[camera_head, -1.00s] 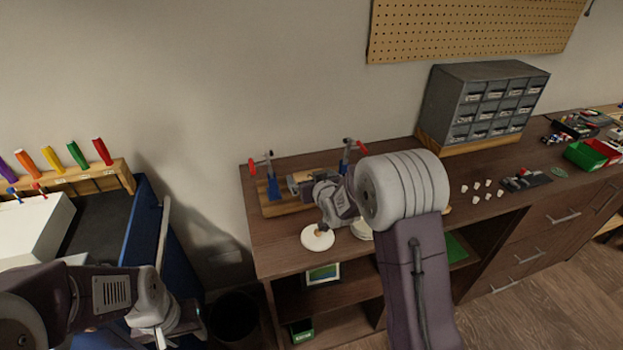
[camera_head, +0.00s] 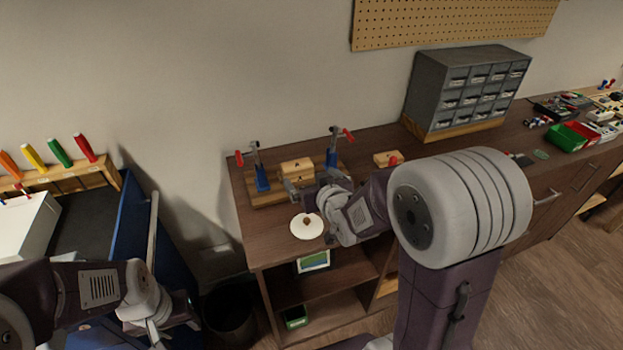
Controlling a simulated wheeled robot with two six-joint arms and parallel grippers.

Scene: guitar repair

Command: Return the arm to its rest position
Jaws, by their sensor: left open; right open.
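My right arm reaches over the brown workbench (camera_head: 262,240) from the right. Its gripper (camera_head: 293,187) is open at the front of a wooden clamping board (camera_head: 268,199) with two blue clamps that have red handles. A light wooden block (camera_head: 296,171) sits between the clamps, just behind the gripper. I see nothing held in the jaws, though the wrist partly hides them. My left gripper (camera_head: 168,324) is open and empty low at the left, beside the blue cabinet side. Its fingertips are partly unclear.
A white disc with a brown knob (camera_head: 306,228) lies near the bench's front edge, close under my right wrist. Another wooden block (camera_head: 388,158) lies further right. A grey drawer cabinet (camera_head: 466,90) and a green bin (camera_head: 565,137) stand behind. A dark waste bin (camera_head: 230,312) stands on the floor.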

